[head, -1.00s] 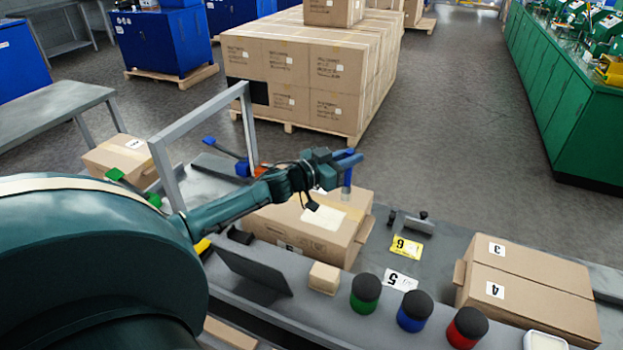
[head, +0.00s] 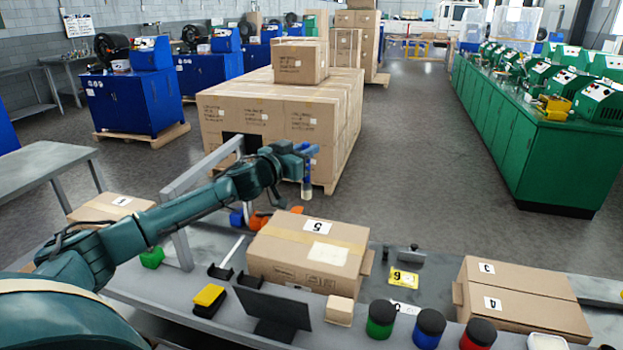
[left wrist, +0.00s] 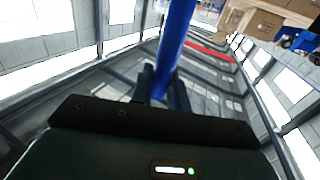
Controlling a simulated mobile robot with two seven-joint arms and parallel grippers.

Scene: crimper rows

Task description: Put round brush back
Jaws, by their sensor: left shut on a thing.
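My left gripper (head: 296,150) is raised above and behind the box labelled 5, well clear of the table. It is shut on the round brush (head: 307,184), a blue thing whose pale grey lower part hangs down. In the left wrist view the blue handle (left wrist: 176,40) runs up from between the dark fingers (left wrist: 162,88). The brush touches nothing else that I can see. My right gripper is in neither view.
Box 5 (head: 310,246) stands on the grey table, with boxes 3 and 4 (head: 520,290) to the right. Dark-lidded green, blue and red jars (head: 430,326) line the front. Left are a black rod holder (head: 222,272), a yellow-black brush (head: 208,299) and a metal frame (head: 180,235).

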